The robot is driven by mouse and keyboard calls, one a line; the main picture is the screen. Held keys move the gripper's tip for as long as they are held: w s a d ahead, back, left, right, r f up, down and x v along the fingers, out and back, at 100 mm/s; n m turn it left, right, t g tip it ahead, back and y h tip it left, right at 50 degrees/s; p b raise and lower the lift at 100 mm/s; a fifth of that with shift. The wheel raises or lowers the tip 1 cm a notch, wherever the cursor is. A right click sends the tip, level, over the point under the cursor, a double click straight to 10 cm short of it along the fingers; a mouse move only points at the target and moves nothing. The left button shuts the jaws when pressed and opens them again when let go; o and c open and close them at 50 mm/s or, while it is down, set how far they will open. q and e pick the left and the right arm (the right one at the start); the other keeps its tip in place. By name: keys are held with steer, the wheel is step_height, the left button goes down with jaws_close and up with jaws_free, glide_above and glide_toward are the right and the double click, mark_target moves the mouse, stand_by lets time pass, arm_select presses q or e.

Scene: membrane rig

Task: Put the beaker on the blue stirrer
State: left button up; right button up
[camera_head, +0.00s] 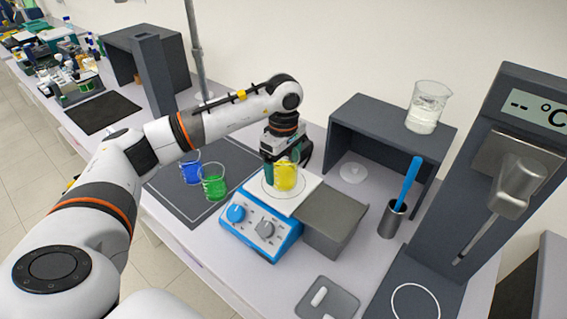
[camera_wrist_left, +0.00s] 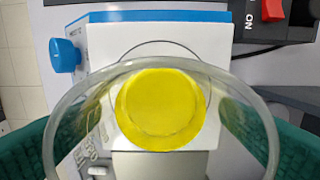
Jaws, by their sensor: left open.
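The beaker (camera_head: 286,177) is clear glass with yellow liquid. It stands upright on the white top plate of the blue stirrer (camera_head: 262,232), near the marked circle. In the left wrist view I look down into the beaker (camera_wrist_left: 160,108), its base overlapping the circle and offset from it toward the bottom of the picture. The stirrer (camera_wrist_left: 160,17) shows beneath. My left gripper (camera_head: 283,168) is open, its green fingers on either side of the beaker; I cannot tell whether they touch the glass. My right gripper is not in view.
Beakers of blue (camera_head: 190,168) and green liquid (camera_head: 213,184) stand on a dark mat left of the stirrer. A grey box (camera_head: 330,218) adjoins its right side. A dark shelf (camera_head: 385,128) carries another beaker (camera_head: 428,105). A holder (camera_head: 393,218) with a blue stick stands right.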

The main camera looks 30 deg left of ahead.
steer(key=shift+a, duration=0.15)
arm_select(q)
steer(key=shift+r, duration=0.6)
step_height(320, 180, up, 11)
steer(key=b, duration=0.1)
steer(key=shift+b, duration=0.35)
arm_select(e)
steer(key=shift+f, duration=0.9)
